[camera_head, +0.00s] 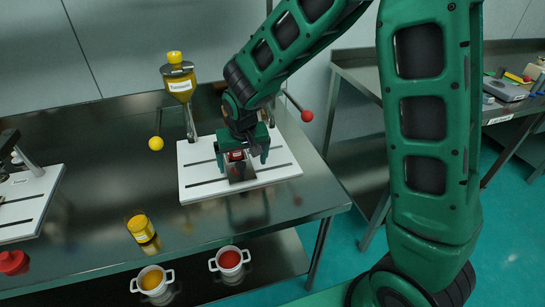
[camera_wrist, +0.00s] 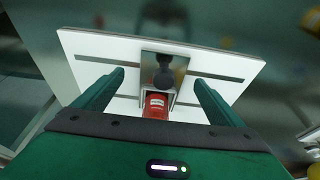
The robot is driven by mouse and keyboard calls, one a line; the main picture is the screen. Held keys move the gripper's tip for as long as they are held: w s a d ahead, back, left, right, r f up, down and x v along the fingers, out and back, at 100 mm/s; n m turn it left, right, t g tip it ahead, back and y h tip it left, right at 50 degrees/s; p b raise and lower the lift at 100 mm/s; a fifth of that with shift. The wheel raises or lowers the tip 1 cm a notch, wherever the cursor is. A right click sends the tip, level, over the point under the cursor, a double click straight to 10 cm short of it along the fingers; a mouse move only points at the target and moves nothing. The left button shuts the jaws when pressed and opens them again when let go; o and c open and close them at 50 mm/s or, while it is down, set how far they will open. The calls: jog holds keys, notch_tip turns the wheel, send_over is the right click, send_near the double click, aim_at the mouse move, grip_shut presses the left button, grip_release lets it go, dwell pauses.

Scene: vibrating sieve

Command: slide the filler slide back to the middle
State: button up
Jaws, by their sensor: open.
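The white base plate (camera_head: 200,185) with two dark slots lies on the dark table. On it sits a metal bracket with a dark knob, which I take for the filler slide (camera_head: 240,174); it also shows in the wrist view (camera_wrist: 150,52). A red piece with a white label (camera_wrist: 156,106) sits in the bracket's near end, between my fingers in that view. My gripper (camera_head: 243,161) points down over the bracket. In the wrist view my gripper (camera_wrist: 160,77) is open, with one finger on each side and visible gaps to the bracket. My arm hides part of the plate's back.
Two white pots (camera_head: 230,262) (camera_head: 153,282) are at the front. Another white plate (camera_head: 30,205) lies at left.

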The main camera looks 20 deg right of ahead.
jog(key=v, duration=0.5)
jog(key=shift+s+r, duration=0.1)
jog(key=shift+r, duration=0.15)
jog(key=shift+d, duration=0.1)
dwell(0.3)
jog(key=s+d+r+m+g, duration=0.1)
jog(key=s+d+r, duration=0.1)
jog(key=s+d, duration=0.35)
jog(key=s+d+r+m+h, duration=0.1)
jog(key=s+d+r, duration=0.1)
jog(key=d, duration=0.7)
jog(key=s+d+r+m+g, duration=0.1)
jog(key=s+d+r, duration=0.1)
jog(key=s+d, duration=0.35)
jog(key=s+d+m, duration=0.1)
jog(key=s+d, duration=0.3)
jog(key=s, duration=0.5)
jog(key=s+d+m+g+y, duration=0.1)
jog(key=s+d+m, duration=0.1)
jog(key=s+d, duration=0.3)
jog(key=s, duration=0.3)
jog(key=shift+s+d+r, duration=0.15)
jog(key=shift+s+r, duration=0.2)
